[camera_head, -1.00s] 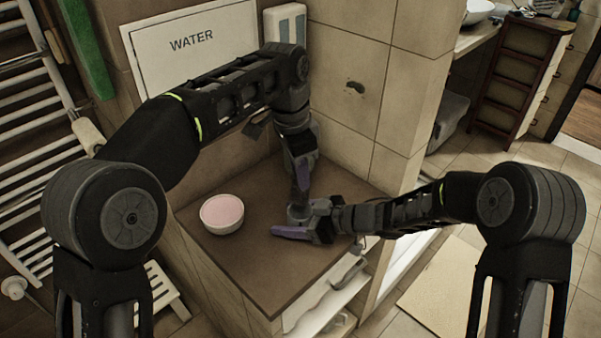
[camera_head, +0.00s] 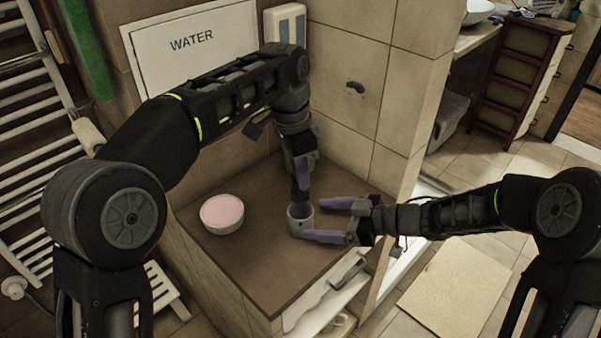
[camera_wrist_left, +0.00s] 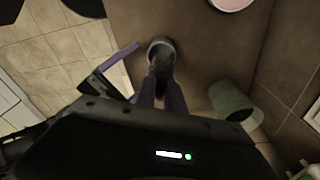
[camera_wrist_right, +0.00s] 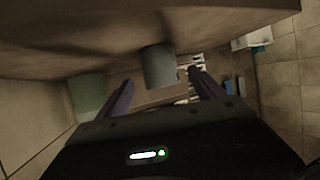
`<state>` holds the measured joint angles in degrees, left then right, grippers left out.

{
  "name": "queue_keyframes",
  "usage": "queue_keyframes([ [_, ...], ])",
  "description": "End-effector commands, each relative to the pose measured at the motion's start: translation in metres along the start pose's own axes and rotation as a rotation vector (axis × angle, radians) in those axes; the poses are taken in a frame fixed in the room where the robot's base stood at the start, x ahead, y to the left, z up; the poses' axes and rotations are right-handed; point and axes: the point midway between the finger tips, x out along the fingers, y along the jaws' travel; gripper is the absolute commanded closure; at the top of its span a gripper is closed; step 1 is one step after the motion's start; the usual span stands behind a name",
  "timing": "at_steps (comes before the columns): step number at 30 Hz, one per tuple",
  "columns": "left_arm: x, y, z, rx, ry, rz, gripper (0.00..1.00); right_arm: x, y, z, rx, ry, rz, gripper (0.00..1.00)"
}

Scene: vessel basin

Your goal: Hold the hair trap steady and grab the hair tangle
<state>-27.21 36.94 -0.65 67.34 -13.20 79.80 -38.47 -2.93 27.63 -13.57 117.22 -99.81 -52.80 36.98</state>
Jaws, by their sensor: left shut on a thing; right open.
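The hair trap (camera_head: 300,222) is a small grey cup standing upright on the brown ledge. It also shows in the left wrist view (camera_wrist_left: 160,43) and, between my right fingers, in the right wrist view (camera_wrist_right: 159,68). My left gripper (camera_head: 303,180) points down above the trap, shut on a dark, thin thing that looks like the hair tangle (camera_wrist_left: 161,66). The tangle's lower end reaches the trap's opening; how far it goes inside is hidden. My right gripper (camera_head: 327,221) is open to the right of the trap, its purple fingers spread, with the nearer fingertip close to the trap.
A bowl with pink content (camera_head: 222,213) stands on the brown ledge (camera_head: 265,275), left of the trap. The ledge's front right edge is close below my right gripper.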

Motion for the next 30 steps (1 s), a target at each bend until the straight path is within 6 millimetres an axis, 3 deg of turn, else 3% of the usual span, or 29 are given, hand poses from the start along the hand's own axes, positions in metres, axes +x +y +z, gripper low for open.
queue_keyframes([
  [3, 0.000, 0.000, 0.000, 0.000, 0.000, 0.000, 1.00, -0.018, 0.001, -0.001, 0.000, 0.001, 0.002, 0.22],
  [7, 0.000, 0.000, 0.000, 0.000, 0.000, 0.000, 1.00, -0.028, 0.000, 0.000, 0.000, 0.000, 0.001, 0.22],
  [23, -0.001, 0.000, 0.000, 0.000, 0.000, 0.000, 1.00, -0.030, 0.000, -0.001, 0.000, 0.000, 0.000, 0.22],
  [30, -0.024, 0.000, -0.003, 0.000, 0.000, 0.000, 1.00, -0.039, 0.000, -0.022, 0.000, 0.000, 0.000, 0.22],
])
